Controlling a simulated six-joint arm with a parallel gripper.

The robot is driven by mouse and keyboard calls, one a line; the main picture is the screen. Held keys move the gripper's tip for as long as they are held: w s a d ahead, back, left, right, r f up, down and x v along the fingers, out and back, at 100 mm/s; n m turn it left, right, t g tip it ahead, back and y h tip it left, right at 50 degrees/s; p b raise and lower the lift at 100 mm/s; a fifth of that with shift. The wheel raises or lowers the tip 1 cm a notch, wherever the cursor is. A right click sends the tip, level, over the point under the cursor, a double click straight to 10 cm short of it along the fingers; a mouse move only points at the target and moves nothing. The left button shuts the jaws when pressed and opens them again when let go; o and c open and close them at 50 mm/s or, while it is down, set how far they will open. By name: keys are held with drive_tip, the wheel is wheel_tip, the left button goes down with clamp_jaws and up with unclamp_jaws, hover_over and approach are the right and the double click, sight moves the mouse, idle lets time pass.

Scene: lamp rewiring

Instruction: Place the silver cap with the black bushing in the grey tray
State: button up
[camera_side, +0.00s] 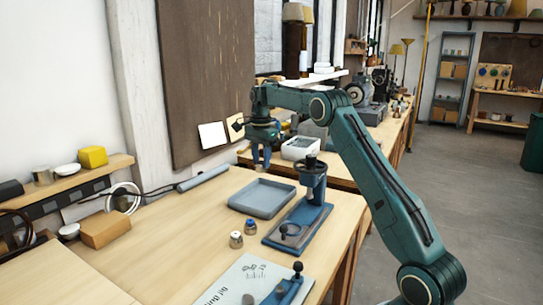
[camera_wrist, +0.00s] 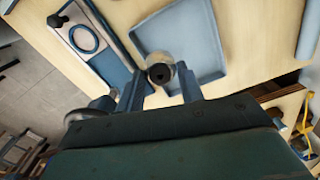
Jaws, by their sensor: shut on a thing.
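My gripper (camera_side: 261,160) is raised above the table, over or just behind the far side of the grey tray (camera_side: 262,213) in the side view. In the wrist view, my gripper (camera_wrist: 161,84) is shut on a silver cap with a black centre (camera_wrist: 160,75), held between the fingertips. The held cap is too small to make out in the side view. The grey tray (camera_wrist: 205,35) lies below it in the wrist view, and the part I see is empty.
A blue press (camera_side: 313,185) on a blue base stands right of the tray. A printed sheet (camera_side: 243,280) lies near the front. The table between box and tray is clear.

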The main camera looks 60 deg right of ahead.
wheel_tip(320, 180, down, 10)
drive_tip(key=shift+f, duration=0.1)
drive_tip(key=shift+f, duration=0.15)
drive_tip(key=shift+f, duration=2)
drive_tip(key=shift+f, duration=0.1)
drive_tip(key=o, duration=1)
drive_tip(key=shift+o, duration=0.2)
wheel_tip(320, 180, up, 12)
